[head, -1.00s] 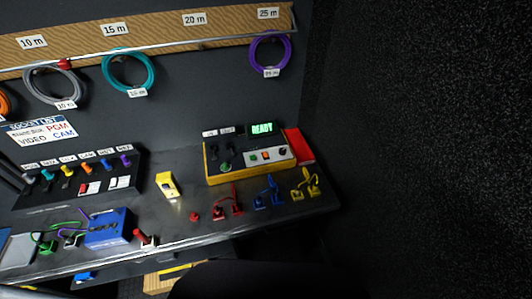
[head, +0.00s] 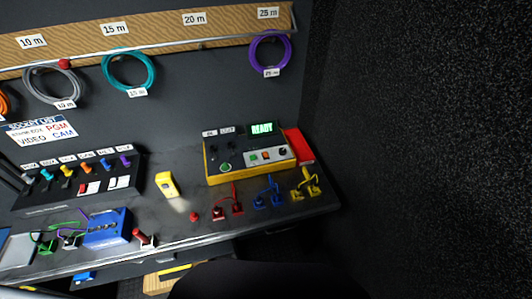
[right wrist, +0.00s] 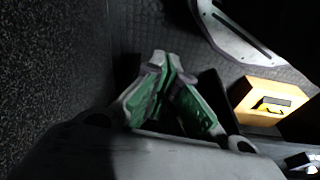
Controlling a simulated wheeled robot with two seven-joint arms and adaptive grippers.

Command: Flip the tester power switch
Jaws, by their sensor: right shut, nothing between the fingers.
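The tester (head: 213,174) is a yellow-edged box with a black top at the right of the bench in the head view. Its display (head: 262,129) is lit green and reads READY. A pale panel on it carries a small green button, an orange switch (head: 265,155) and a dark knob (head: 283,151). Dark sockets and a green round part (head: 226,167) are on its left half. Which part is the power switch, and its position, I cannot tell. My right gripper (right wrist: 162,65), with green finger pads, is shut and empty in the right wrist view, away from the tester. My left gripper is out of view.
Red, blue and yellow connectors (head: 305,184) lie in front of the tester. A yellow device (head: 167,184) lies to its left, a blue box (head: 106,226) farther left. Coiled cables hang behind. A dark wall stands right. A yellow case (right wrist: 262,100) is on the floor.

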